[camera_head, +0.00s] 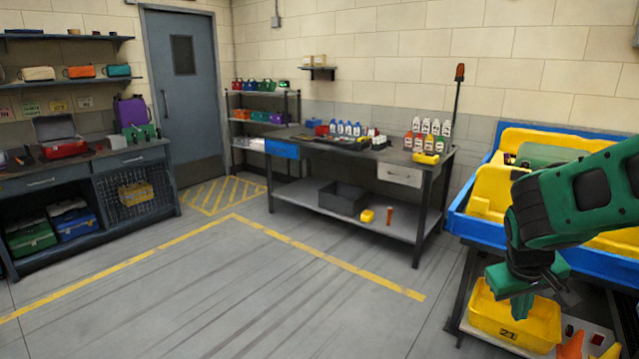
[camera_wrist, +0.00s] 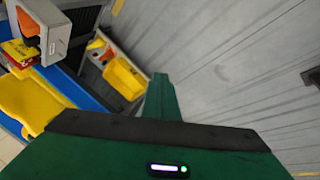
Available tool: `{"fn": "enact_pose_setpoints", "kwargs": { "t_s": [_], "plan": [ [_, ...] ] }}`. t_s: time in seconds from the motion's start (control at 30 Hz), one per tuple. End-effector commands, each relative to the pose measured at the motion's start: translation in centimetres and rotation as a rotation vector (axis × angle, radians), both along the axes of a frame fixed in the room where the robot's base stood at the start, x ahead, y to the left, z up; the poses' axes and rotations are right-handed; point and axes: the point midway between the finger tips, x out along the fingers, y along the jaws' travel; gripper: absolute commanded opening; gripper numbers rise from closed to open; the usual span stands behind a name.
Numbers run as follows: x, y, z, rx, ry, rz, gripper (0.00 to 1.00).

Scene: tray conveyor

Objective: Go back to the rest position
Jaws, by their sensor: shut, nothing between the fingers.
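My gripper (camera_head: 522,304) is green and hangs at the right of the head view, pointing down in front of the conveyor. Its fingers are shut with nothing visible between them. In the wrist view the closed green fingers (camera_wrist: 162,98) stick out over grey floor. A yellow bin marked 21 (camera_head: 512,318) sits low behind and below my gripper in the head view. A yellow bin also shows in the wrist view (camera_wrist: 124,78), left of the fingers and apart from them. My arm hides part of the conveyor.
The blue conveyor frame (camera_head: 463,226) with yellow trays (camera_head: 490,190) stands at the right, close to my arm. A workbench (camera_head: 345,158) with bottles is at the back. A tool bench (camera_head: 85,165) stands at the left. The floor (camera_head: 250,290) between them is clear.

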Motion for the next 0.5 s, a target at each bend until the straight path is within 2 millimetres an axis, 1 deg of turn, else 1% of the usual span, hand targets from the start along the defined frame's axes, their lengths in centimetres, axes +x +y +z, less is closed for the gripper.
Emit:
{"fn": "enact_pose_setpoints", "kwargs": {
  "t_s": [0.03, 0.13, 0.17, 0.2, 0.27, 0.3, 0.4, 0.5],
  "plan": [
    [-2.3, -1.0, 0.6, 0.038, 0.009, -0.067, 0.0],
    [-7.0, -1.8, 1.3, 0.123, 0.042, -0.194, 0.0],
    [-8.4, -1.9, 1.5, 0.149, 0.051, -0.23, 0.0],
    [-10.3, -2.0, 1.7, 0.184, 0.064, -0.276, 0.0],
    [-12.8, -1.9, 2.0, 0.234, 0.081, -0.339, 0.0],
    [-14.4, -1.7, 2.2, 0.265, 0.093, -0.378, 0.0],
    [-17.6, -1.0, 2.5, 0.332, 0.118, -0.453, 0.0],
    [-19.7, -0.4, 2.7, 0.378, 0.137, -0.498, 0.0]
  ]
}}
